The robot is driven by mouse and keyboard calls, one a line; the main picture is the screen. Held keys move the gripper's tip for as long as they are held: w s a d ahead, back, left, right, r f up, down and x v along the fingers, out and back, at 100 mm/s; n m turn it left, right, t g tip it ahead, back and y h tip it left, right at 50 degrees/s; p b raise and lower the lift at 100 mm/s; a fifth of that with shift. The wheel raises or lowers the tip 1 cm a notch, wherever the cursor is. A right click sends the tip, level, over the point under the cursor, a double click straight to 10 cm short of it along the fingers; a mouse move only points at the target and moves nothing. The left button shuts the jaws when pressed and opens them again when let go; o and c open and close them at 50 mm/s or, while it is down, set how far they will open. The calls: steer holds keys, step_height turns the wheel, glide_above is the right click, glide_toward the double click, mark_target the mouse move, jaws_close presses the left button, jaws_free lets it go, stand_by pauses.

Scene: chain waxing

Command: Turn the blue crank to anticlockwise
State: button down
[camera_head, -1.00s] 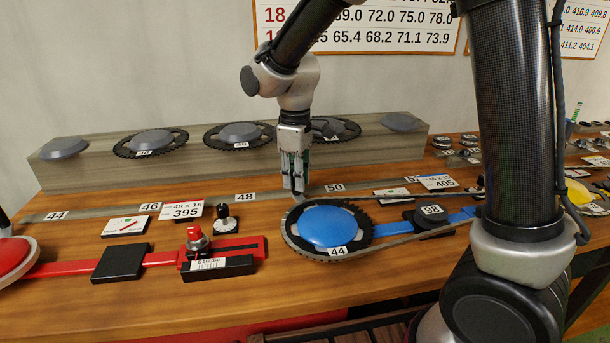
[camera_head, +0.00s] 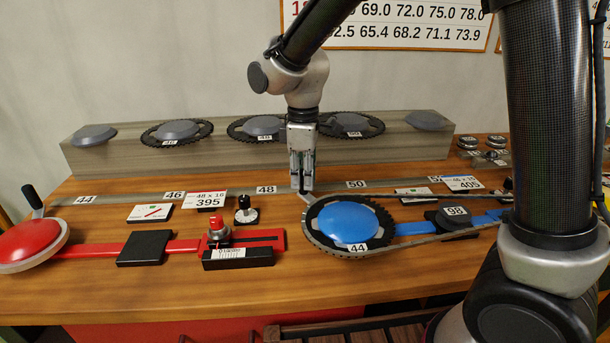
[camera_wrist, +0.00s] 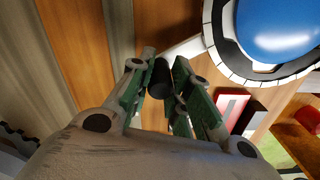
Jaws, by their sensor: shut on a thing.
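The blue crank (camera_head: 348,222) is a domed blue hub on a toothed chainring labelled 44, with a chain around it. It also shows in the wrist view (camera_wrist: 276,28). A pale grey crank arm (camera_wrist: 186,48) runs from the hub to an upright black handle (camera_wrist: 160,78). My gripper (camera_head: 302,188) is at the hub's upper left, on the far side of the bench. It is shut on the black handle, which sits between its fingers in the wrist view. In the head view the fingers hide most of the handle.
A red crank (camera_head: 28,245) with a black handle stands at the far left. A grey block (camera_head: 100,155) with several chainrings stands behind. A black disc marked 98 (camera_head: 455,217) is right of the hub.

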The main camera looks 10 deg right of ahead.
steer(key=shift+a, duration=0.1)
steer(key=c, duration=1.3)
jaws_free()
step_height(320, 180, up, 12)
